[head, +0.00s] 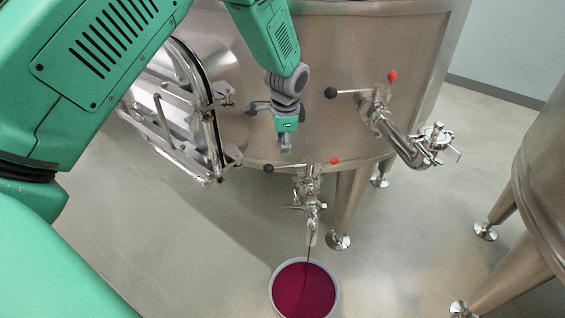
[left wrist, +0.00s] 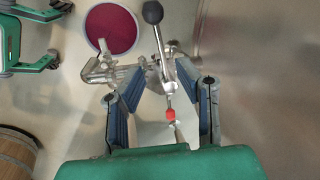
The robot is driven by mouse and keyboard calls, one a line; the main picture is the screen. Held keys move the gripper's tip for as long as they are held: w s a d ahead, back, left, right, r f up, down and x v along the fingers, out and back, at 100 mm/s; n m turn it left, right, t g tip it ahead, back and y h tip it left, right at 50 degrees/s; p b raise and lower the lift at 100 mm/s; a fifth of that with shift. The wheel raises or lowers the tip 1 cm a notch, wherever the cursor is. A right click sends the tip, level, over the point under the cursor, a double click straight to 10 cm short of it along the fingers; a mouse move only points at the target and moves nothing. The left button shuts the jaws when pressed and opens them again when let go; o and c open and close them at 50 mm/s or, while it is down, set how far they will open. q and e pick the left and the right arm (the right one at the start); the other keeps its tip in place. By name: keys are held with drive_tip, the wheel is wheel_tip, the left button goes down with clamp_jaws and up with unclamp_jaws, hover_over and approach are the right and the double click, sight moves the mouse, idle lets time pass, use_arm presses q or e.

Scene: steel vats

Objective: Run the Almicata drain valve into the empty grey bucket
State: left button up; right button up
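The drain valve (head: 308,190) is at the bottom of the steel vat. Its lever has a black ball (head: 268,168) on the left and a red ball (head: 334,160) on the right. A thin dark stream (head: 308,249) falls from its spout into the grey bucket (head: 274,302), which holds dark red liquid (head: 305,290). My left gripper (head: 285,150) is just above the valve. In the left wrist view, the left gripper (left wrist: 160,75) is open, fingers either side of the lever (left wrist: 160,50); contact is unclear.
A second valve (head: 385,115) with a pipe and its own lever sticks out at the right. An open hatch door (head: 180,110) is at the left. Vat legs (head: 345,200) stand behind the bucket. A wooden barrel (left wrist: 15,155) shows at lower left in the wrist view.

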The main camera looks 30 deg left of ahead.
sight(284, 167)
use_arm(q)
drive_tip(key=f, duration=0.3)
drive_tip(key=w+a+f, duration=0.1)
drive_tip(key=f, duration=0.5)
drive_tip(key=shift+w+a+f+b, duration=0.1)
drive_tip(key=shift+w+a+b, duration=0.05)
drive_tip(key=shift+b, duration=0.15)
clamp_jaws()
